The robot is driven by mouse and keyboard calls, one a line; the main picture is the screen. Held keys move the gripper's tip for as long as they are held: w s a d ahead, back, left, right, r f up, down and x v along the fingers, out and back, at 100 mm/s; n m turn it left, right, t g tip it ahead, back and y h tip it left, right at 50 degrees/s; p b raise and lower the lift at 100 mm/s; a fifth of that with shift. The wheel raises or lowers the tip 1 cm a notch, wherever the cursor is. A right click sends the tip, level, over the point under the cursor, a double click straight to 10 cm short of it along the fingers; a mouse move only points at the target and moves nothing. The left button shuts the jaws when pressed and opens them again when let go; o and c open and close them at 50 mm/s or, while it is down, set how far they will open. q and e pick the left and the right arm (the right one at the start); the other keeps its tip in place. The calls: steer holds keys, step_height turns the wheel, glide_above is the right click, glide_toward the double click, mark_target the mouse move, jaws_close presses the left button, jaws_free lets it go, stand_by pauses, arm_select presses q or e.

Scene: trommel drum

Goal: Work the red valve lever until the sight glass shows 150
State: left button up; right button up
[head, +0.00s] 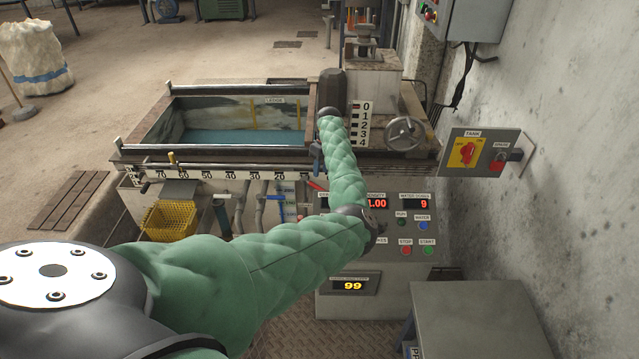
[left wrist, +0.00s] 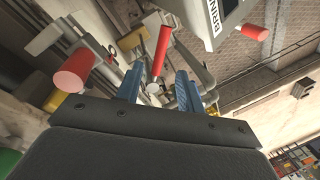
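A red lever handle (head: 314,185) shows in the head view at the left edge of the control panel, just below my left gripper (head: 317,158). In the left wrist view, a red handle (left wrist: 161,50) stands between and beyond the two blue fingertips of this gripper (left wrist: 158,88). The fingers are apart and empty. Two more red handles show there, one at left (left wrist: 73,74) and one beside a BRINE label (left wrist: 255,32). A small bluish scale (head: 287,189) stands left of the panel; its reading is too small to tell. My right gripper is out of view.
The control panel (head: 405,262) has red displays and a lower display (head: 352,286) showing 99. A handwheel (head: 405,134), a water-filled trough (head: 240,138) and a yellow basket (head: 170,221) are nearby. A grey cabinet (head: 475,310) stands at lower right, near the wall.

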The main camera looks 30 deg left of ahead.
arm_select(q)
steer(key=shift+s+a+f+p, duration=0.1)
steer(key=shift+s+f, duration=0.1)
steer(key=shift+f, duration=0.9)
steer(key=shift+s+f+p, duration=0.1)
steer(key=shift+s+f, duration=0.15)
steer(key=shift+f, duration=0.9)
steer(key=shift+s+a+f+p, duration=0.1)
steer(key=shift+s+f, duration=0.1)
steer(key=shift+f, duration=0.9)
jaws_close()
